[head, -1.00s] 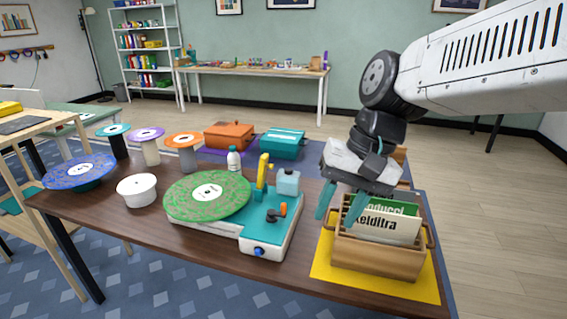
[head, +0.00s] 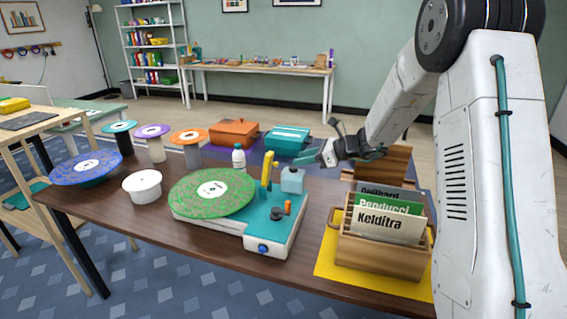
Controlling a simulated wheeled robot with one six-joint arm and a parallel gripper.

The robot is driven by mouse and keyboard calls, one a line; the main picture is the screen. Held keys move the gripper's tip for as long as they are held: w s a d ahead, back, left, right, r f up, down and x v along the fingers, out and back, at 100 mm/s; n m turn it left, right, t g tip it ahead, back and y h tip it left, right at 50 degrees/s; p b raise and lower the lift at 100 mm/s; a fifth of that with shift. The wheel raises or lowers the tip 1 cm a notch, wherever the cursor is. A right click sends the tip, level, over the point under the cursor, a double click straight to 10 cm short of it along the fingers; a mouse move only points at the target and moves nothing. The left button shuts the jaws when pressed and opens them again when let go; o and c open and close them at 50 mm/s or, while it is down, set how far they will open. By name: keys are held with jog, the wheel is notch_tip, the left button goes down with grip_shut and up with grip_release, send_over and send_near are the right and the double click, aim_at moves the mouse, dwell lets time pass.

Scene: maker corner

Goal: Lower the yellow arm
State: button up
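The yellow arm (head: 267,171) stands upright on the teal and white record player (head: 262,236), at the right of the green record (head: 212,191). It looks raised, with its upper end clear of the record. My gripper (head: 306,158) is to the right of the yellow arm and farther back, above the far side of the table and near the teal box. Its teal fingers point left, look a little apart and hold nothing. It does not touch the yellow arm.
A light blue block (head: 292,180) and an orange knob (head: 287,207) are beside the yellow arm. A white bottle (head: 239,158) stands behind. A wooden crate of sleeves (head: 378,258) is at right. A teal box (head: 287,141) and orange box (head: 234,133) are at the back.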

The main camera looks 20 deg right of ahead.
aim_at(270, 171)
jog(key=x, duration=0.7)
jog(key=shift+a, duration=0.2)
jog(key=shift+c, duration=0.4)
grip_shut()
